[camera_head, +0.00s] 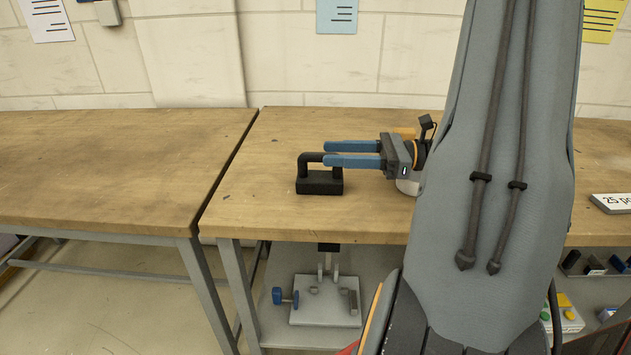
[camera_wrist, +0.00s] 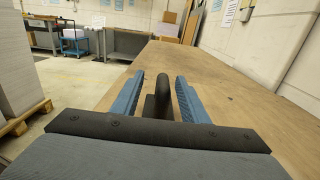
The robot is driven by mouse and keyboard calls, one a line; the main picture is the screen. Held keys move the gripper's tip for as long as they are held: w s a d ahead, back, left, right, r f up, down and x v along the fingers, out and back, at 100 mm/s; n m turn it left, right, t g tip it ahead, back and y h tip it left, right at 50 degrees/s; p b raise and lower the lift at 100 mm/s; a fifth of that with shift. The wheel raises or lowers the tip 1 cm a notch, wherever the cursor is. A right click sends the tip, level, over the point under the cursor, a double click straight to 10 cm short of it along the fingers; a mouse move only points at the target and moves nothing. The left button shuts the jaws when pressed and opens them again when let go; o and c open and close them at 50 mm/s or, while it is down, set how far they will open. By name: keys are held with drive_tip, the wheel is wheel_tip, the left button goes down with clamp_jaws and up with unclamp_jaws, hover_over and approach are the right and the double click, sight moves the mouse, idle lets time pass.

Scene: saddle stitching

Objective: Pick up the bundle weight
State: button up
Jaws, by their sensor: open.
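The bundle weight (camera_head: 320,186) is a black block with an arched black handle, standing upright on the wooden table. My gripper (camera_head: 325,154) reaches in from the right, with its two blue fingers level and apart at the height of the handle. In the head view the near finger overlaps the handle's right part. In the wrist view the dark handle (camera_wrist: 158,103) stands between the two open fingers (camera_wrist: 158,84), with a gap on each side.
The weight's wooden table (camera_head: 270,215) has clear room around the weight. Another wooden table (camera_head: 100,170) adjoins on the left across a narrow gap. A sign (camera_head: 612,203) lies at the right. A shelf below holds a metal device (camera_head: 325,300). A paper stack (camera_wrist: 18,70) stands left in the wrist view.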

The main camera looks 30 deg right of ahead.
sight(312, 157)
drive_tip(key=shift+w+d+f+b, duration=0.1)
drive_tip(key=shift+w+f+b, duration=0.2)
drive_tip(key=shift+f+b, duration=0.45)
drive_tip(key=shift+p+x, duration=0.65)
drive_tip(key=shift+x, duration=3.25)
drive_tip(key=shift+d, duration=0.1)
clamp_jaws()
